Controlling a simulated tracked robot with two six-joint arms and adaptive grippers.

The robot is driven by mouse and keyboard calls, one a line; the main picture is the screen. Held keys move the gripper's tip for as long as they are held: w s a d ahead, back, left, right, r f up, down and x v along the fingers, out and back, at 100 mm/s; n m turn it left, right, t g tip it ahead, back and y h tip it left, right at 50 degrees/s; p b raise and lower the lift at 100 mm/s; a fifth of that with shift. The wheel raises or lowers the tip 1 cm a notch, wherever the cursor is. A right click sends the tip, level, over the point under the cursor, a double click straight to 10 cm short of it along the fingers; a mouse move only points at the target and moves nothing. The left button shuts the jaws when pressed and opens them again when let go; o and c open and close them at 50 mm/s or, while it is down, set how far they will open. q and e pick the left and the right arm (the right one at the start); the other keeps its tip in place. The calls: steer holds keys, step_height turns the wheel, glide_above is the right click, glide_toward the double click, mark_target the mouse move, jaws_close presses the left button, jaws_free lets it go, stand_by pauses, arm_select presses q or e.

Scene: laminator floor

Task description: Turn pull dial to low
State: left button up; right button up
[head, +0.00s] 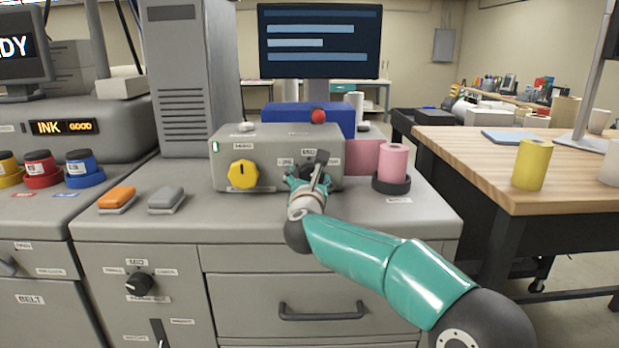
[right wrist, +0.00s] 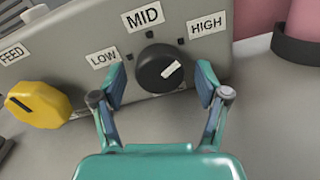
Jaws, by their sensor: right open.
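The pull dial is a round black knob (right wrist: 160,68) on the front of a grey control box (head: 270,139). In the right wrist view it has a LOW label (right wrist: 103,57) at left, MID (right wrist: 143,15) above and HIGH (right wrist: 207,25) at upper right. Its white mark points right and slightly up, to the HIGH side. My right gripper (right wrist: 160,92) is open, its fingers spread on either side of the knob. Whether they touch it cannot be told. In the head view, my right gripper (head: 310,172) hides much of the knob. My left gripper is not in view.
A yellow knob (head: 243,174) sits left on the same box. A pink roll (head: 393,162) stands at its right. Orange (head: 117,197) and grey (head: 166,198) blocks lie on the counter at left. Another black dial (head: 139,284) is on the cabinet front.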

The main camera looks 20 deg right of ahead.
steer(key=c, duration=1.2)
steer(key=shift+o, duration=0.2)
